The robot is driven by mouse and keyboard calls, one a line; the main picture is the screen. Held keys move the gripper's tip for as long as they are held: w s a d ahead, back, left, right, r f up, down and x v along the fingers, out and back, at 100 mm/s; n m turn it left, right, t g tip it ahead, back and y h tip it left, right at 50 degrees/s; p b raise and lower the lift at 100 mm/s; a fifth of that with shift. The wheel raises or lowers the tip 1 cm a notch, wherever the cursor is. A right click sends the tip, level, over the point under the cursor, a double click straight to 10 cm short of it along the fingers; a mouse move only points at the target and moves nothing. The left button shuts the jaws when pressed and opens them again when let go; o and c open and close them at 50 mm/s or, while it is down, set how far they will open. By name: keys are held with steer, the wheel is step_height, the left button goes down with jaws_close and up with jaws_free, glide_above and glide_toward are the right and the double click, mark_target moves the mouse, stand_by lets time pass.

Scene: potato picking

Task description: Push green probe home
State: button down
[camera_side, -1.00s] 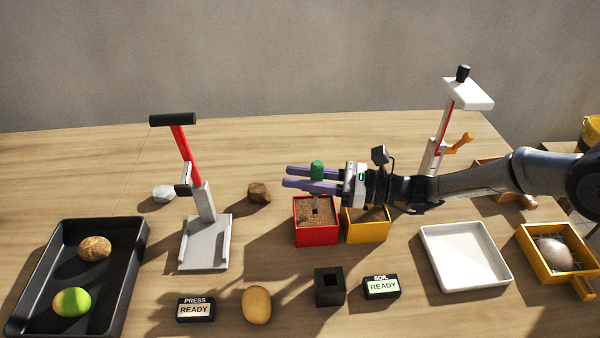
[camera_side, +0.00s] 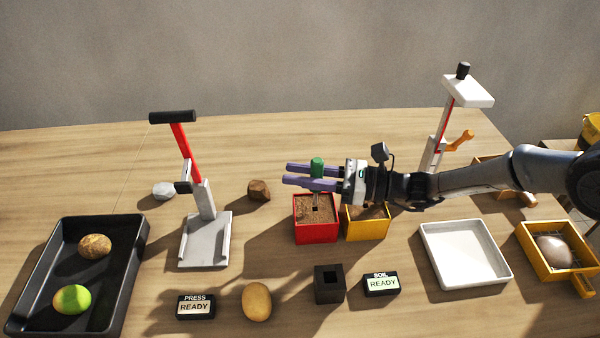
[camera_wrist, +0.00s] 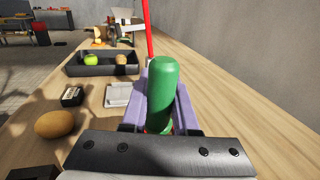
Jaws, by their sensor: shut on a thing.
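The green probe (camera_side: 317,167) is upright between the purple fingers of my gripper (camera_side: 311,176), which is shut on its green handle. The handle also fills the middle of the wrist view (camera_wrist: 162,92), between the fingers (camera_wrist: 160,110). My gripper is level above the red box of soil (camera_side: 316,233). The probe's thin shaft points down toward a dark square hole in that soil. I cannot tell how deep the tip is, or whether it has entered the soil. The soil display (camera_side: 381,285) reads READY.
A black square holder (camera_side: 329,285) and a potato (camera_side: 257,302) lie in front. A press with a red lever (camera_side: 186,150) stands left, near a black tray (camera_side: 133,262). A white tray (camera_side: 466,283) is at right.

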mark_target(300, 207)
steer(key=shift+f, duration=2.7)
steer(key=shift+r, duration=2.25)
steer(key=shift+f, duration=2.15)
stand_by(0.5)
steer(key=c, duration=0.6)
jaws_free()
steer(key=shift+f, duration=0.2)
